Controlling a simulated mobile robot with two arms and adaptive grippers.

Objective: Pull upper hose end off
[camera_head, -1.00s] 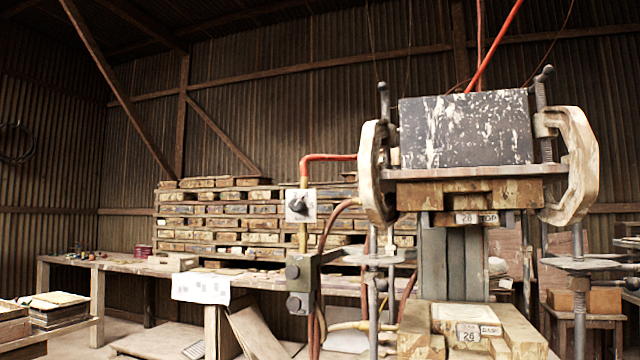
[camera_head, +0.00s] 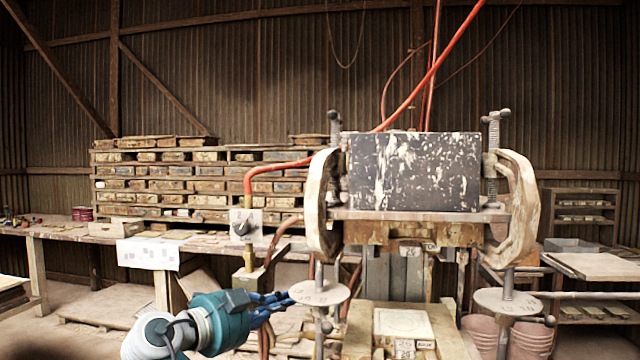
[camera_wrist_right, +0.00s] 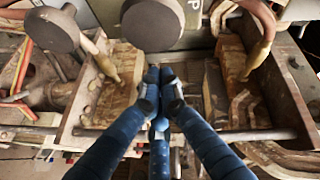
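A brown hose (camera_head: 281,234) curves from the valve post toward the left side of the upper mould (camera_head: 370,232) of the press; its end is hidden in the head view. The right wrist view shows one hose with a tan end (camera_wrist_right: 107,66) at a wooden block on the left and another tan hose end (camera_wrist_right: 260,55) at a block on the right. I cannot tell which is the upper one.
Dark round knobs (camera_wrist_right: 153,22) stand just beyond my right fingertips. The lower mould (camera_head: 403,325) sits beneath the upper one. A round metal plate (camera_head: 320,292) on a rod is right of my gripper. A workbench (camera_head: 75,231) runs along the left.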

